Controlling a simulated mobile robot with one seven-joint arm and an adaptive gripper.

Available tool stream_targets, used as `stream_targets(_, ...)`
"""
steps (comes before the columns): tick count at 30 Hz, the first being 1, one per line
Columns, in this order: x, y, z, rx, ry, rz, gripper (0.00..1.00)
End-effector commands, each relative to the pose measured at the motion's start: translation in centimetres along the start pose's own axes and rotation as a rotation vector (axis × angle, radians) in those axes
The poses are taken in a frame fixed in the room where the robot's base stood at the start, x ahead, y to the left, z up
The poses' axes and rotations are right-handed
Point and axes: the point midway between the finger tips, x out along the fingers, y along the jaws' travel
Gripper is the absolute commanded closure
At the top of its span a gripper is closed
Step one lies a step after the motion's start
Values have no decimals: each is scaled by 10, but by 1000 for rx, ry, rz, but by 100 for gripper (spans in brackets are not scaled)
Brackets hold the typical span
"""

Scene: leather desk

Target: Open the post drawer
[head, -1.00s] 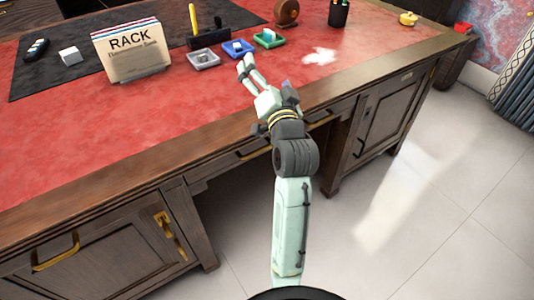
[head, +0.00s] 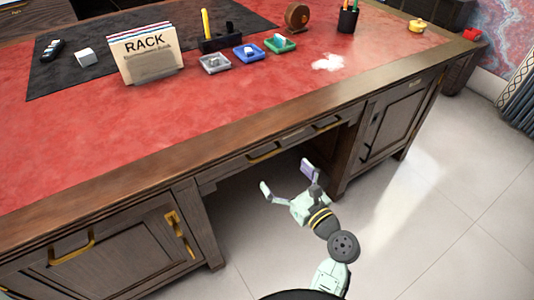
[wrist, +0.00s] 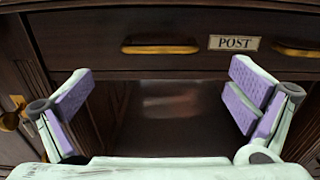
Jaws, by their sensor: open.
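The post drawer (wrist: 180,18) is a dark wooden front under the desk top, and it looks shut. In the wrist view it bears a "POST" label (wrist: 235,43), with a brass handle (wrist: 160,48) to the label's left and another (wrist: 297,49) to its right, cut by the frame edge. In the head view the two handles are at the left (head: 264,155) and right (head: 327,125) of the drawer front (head: 290,141). My gripper (head: 286,177) is open and empty, in front of the desk and apart from the handles. Its purple-padded fingers (wrist: 160,78) appear below handle height in the wrist view.
Cabinets flank the open knee space, with brass fittings on the left door (head: 173,222). The red desk top (head: 200,110) holds a letter rack (head: 147,55), small trays (head: 250,52) and a pen cup (head: 348,20). The tiled floor (head: 420,190) at right is clear.

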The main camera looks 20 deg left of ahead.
Motion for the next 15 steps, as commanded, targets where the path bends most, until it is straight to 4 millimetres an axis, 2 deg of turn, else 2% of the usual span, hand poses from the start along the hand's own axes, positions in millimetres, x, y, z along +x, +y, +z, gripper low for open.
stream_targets(9,61,1,2,-5,1,3,0)
stream_targets(15,84,0,1,-5,0,0,0)
